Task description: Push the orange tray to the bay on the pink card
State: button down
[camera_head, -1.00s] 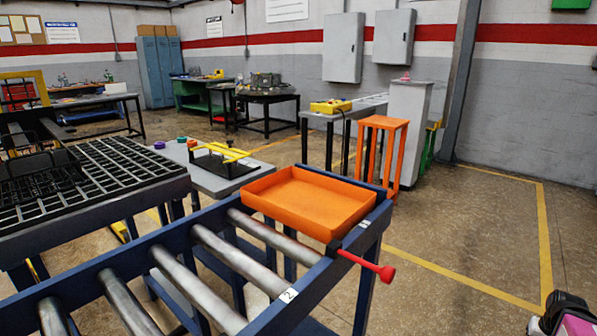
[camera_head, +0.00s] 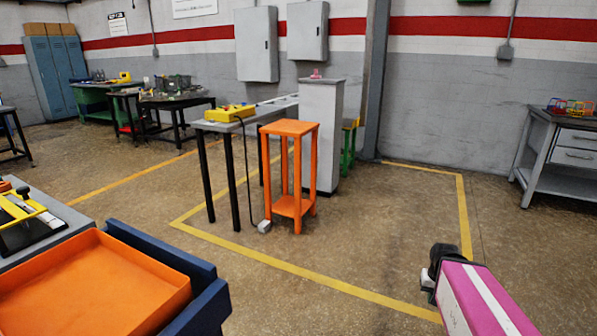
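The orange tray (camera_head: 95,285) is a shallow open box at the lower left, cut off by the picture's left and bottom edges. Its inside looks empty. It sits inside the dark blue frame (camera_head: 185,262) at the end of the roller table; the rollers are out of view. A pink and white part of my arm with a black end shows at the lower right, well apart from the tray. I see no gripper fingers.
An orange stool (camera_head: 290,165) and a grey table (camera_head: 235,125) with a yellow control box (camera_head: 230,113) stand ahead. A grey pillar (camera_head: 320,135) is behind them. A drawer bench (camera_head: 560,150) is at right.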

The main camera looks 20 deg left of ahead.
aim_at(91, 282)
jog(key=i+u, duration=0.25)
jog(key=u, duration=0.15)
jog(key=i+l+u, duration=0.1)
jog(key=u, duration=0.35)
jog(key=i+l+u, duration=0.2)
jog(key=i+u, duration=0.2)
jog(key=i+l+u, duration=0.15)
jog(key=u, duration=0.25)
